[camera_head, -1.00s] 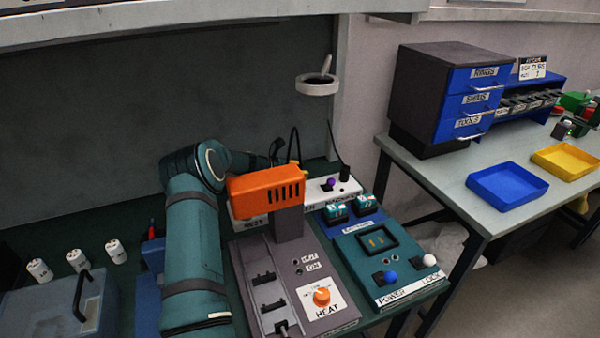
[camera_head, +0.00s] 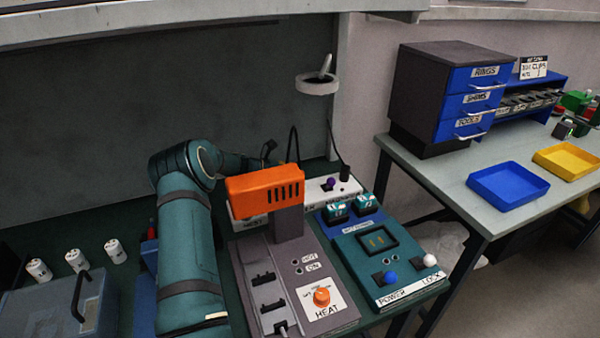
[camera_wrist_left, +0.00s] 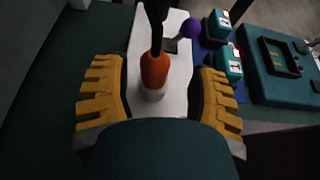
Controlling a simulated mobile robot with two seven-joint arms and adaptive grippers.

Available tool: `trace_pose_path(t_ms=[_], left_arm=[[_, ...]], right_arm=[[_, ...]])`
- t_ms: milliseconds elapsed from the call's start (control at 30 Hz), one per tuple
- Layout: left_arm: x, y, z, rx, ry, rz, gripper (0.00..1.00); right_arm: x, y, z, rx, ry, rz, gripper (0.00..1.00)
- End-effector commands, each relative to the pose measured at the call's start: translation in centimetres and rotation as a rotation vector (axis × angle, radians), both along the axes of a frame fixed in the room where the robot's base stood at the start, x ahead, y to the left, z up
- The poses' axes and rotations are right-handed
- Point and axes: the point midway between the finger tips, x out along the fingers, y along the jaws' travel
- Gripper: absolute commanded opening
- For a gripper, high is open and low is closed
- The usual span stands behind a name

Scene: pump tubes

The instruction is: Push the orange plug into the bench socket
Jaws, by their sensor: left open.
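The orange plug (camera_wrist_left: 155,70) shows in the left wrist view with a dark cable rising from its top. Its pale lower end (camera_wrist_left: 152,93) is over the white socket strip (camera_wrist_left: 174,60); I cannot tell how deep it sits. My left gripper (camera_wrist_left: 160,68) is open, with one yellow finger on each side of the plug and gaps between. In the head view the white strip (camera_head: 318,192) shows at the back of the bench, while the plug and my left gripper are hidden behind the orange heater head. My right gripper is not in view.
The orange heater head (camera_head: 265,191) stands on its grey base before my left forearm. A purple-knobbed lever (camera_wrist_left: 191,28) rises from the strip close to the plug. The teal power box (camera_head: 390,262) is to the right, the grey-blue case (camera_head: 55,305) at left.

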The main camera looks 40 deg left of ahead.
Motion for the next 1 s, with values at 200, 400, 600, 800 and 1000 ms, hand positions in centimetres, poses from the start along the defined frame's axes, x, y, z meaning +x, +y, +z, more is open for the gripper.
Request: trace_pose_path(t_ms=[200,400,600,800,1000], left_arm=[[-2.4,1.5,2.1,0.008,-0.010,0.002,0.59],[-3.7,2.3,3.0,0.010,-0.013,0.001,0.59],[-4.0,2.4,3.3,0.010,-0.015,0.000,0.59],[-3.9,2.4,3.3,0.011,-0.016,0.000,0.54],[-3.9,2.4,4.4,0.011,-0.016,0.000,0.00]], right_arm=[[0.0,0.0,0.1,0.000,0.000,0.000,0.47],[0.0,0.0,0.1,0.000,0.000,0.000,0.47],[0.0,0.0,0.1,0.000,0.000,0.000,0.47],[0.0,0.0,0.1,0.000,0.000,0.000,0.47],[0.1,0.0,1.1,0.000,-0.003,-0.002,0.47]])
